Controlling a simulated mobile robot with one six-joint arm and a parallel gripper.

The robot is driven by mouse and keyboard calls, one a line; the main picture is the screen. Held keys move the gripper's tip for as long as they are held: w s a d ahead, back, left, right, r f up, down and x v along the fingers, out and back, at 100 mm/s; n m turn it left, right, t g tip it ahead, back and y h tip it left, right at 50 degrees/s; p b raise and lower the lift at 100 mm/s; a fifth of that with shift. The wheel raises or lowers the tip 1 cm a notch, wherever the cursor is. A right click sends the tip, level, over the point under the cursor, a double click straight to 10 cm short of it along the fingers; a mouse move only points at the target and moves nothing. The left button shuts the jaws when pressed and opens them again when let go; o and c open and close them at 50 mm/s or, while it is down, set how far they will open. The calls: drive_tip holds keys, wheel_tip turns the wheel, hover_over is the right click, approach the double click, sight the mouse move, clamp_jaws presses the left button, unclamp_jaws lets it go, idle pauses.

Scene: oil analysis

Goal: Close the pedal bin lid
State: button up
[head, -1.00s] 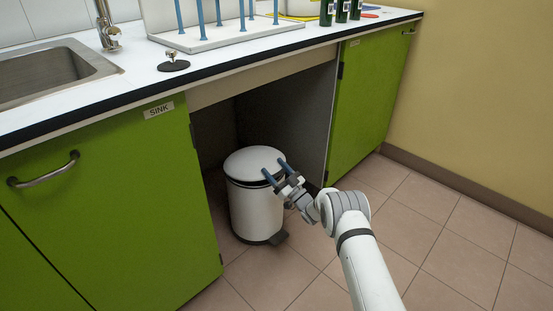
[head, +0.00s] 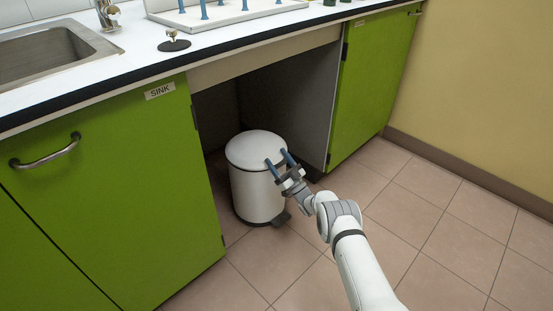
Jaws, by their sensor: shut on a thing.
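The pedal bin (head: 257,196) is a white cylinder standing on the floor in the open bay under the counter. Its round white lid (head: 252,148) lies flat on top, with only a thin dark line between lid and body. A dark pedal (head: 282,218) juts out at the bin's foot on the right. My gripper (head: 277,158) reaches in from the lower right, its two blue fingers at the lid's right front edge. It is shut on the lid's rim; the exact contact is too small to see.
A green SINK cabinet door (head: 120,200) stands left of the bay and another green door (head: 378,85) right of it. The counter edge (head: 200,67) runs above the bin. The tiled floor (head: 420,210) at the right is clear.

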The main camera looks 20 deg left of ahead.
drive_tip(key=o, duration=0.9)
drive_tip(key=shift+s+f, duration=0.1)
drive_tip(key=shift+f, duration=0.5)
drive_tip(key=shift+o, duration=0.9)
drive_tip(key=shift+f, duration=0.15)
drive_tip(key=o, duration=0.4)
drive_tip(key=shift+r, duration=0.2)
drive_tip(key=p+v, duration=0.2)
drive_tip(key=v, duration=0.5)
drive_tip(key=shift+d+f, duration=0.2)
drive_tip(key=shift+d, duration=0.05)
